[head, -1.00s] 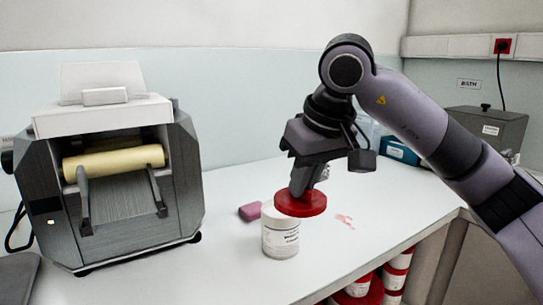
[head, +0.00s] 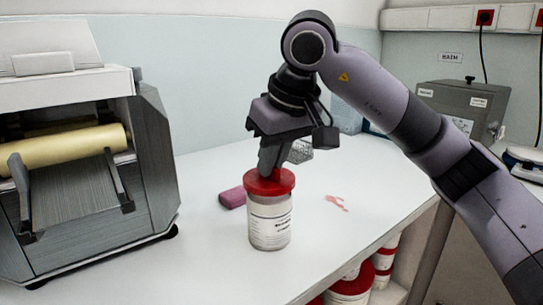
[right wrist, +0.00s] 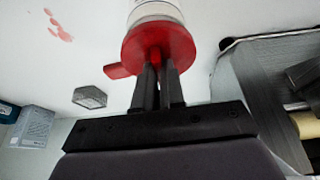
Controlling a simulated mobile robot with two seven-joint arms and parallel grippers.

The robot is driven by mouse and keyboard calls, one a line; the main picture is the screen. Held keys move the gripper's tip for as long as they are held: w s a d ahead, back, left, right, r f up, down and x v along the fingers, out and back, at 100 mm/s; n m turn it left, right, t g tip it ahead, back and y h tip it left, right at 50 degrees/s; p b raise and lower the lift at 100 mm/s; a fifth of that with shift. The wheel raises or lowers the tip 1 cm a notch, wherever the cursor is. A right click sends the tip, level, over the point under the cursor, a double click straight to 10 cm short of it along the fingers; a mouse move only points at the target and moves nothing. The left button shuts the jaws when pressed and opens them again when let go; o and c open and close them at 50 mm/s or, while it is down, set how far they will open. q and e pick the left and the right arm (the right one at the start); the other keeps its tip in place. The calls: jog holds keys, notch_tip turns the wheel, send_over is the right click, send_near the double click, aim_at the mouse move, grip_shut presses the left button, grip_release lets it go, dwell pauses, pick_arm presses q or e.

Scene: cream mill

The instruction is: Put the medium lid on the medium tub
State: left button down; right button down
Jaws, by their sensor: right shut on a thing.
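The white labelled tub (head: 270,225) stands upright on the white table. The round red lid (head: 270,182) lies over its mouth, looking level and centred, with no clear gap between them in the head view. My right gripper (head: 271,168) points down and is shut on the lid's top. In the right wrist view the closed fingers (right wrist: 157,75) meet the middle of the red lid (right wrist: 178,46), and part of the tub (right wrist: 154,12) shows beyond it. Whether the lid is fully seated cannot be told. My left gripper is not in view.
A roller mill (head: 75,165) stands to the left. A clear hexagonal dish (head: 300,151) is farther back. A red smear (head: 336,202) marks the table at right. Red-lidded tubs (head: 350,286) sit below the table's edge.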

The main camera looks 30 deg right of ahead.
jog(key=shift+f, duration=0.7)
dwell(0.7)
jog(key=shift+f, duration=0.25)
dwell(0.9)
jog(key=shift+f, duration=0.35)
dwell(0.8)
jog(key=c, duration=0.7)
grip_release()
jog(key=shift+r, duration=0.15)
